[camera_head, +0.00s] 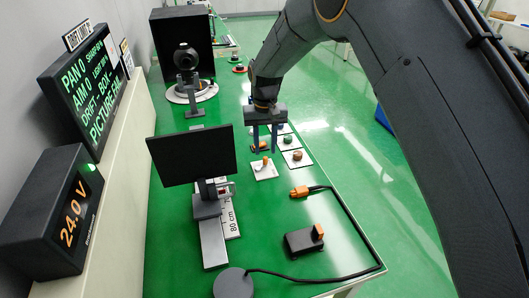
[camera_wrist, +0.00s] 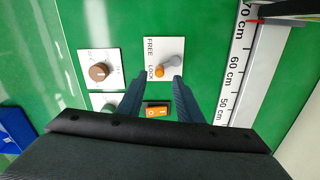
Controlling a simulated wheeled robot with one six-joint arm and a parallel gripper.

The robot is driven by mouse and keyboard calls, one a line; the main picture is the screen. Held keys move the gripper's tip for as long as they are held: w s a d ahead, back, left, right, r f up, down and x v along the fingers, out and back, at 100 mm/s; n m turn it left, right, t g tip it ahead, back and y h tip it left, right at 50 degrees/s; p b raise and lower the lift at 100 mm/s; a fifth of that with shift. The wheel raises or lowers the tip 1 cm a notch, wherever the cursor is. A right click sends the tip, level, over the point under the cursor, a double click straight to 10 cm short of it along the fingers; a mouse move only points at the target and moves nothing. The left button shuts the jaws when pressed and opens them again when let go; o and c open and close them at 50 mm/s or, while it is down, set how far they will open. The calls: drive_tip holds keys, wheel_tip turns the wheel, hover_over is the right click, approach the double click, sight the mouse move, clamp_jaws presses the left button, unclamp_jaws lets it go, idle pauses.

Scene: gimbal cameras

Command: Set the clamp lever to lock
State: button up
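The clamp lever (camera_wrist: 171,64) is a small grey bar with an orange end on a white plate (camera_wrist: 154,49) marked FREE and LOCK. In the wrist view its orange end is beside the word LOCK, with the grey part pointing up and right. The plate also shows in the head view (camera_head: 262,174), with the orange lever part standing on it. My gripper (camera_wrist: 158,81) is open and empty, its two dark fingers apart just below the plate in the wrist view. In the head view my gripper (camera_head: 265,152) points down close behind the lever. I cannot tell any contact.
An orange rocker switch (camera_wrist: 157,111) shows between the fingers. A brown knob (camera_wrist: 99,71) and a greenish knob (camera_wrist: 110,106) sit on nearby plates. A ruler rail (camera_wrist: 234,65) runs at right. A dark monitor (camera_head: 192,159) stands left of my gripper; an orange plug (camera_head: 299,192) lies nearer.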

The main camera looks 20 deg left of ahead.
sight(264, 157)
drive_tip(key=shift+f+p, duration=0.45)
drive_tip(key=shift+f, duration=1.5)
clamp_jaws()
drive_tip(key=shift+w+a+n+b, duration=0.15)
drive_tip(key=shift+n+b, duration=0.25)
drive_tip(key=shift+b, duration=0.2)
unclamp_jaws()
drive_tip(key=shift+r, duration=0.1)
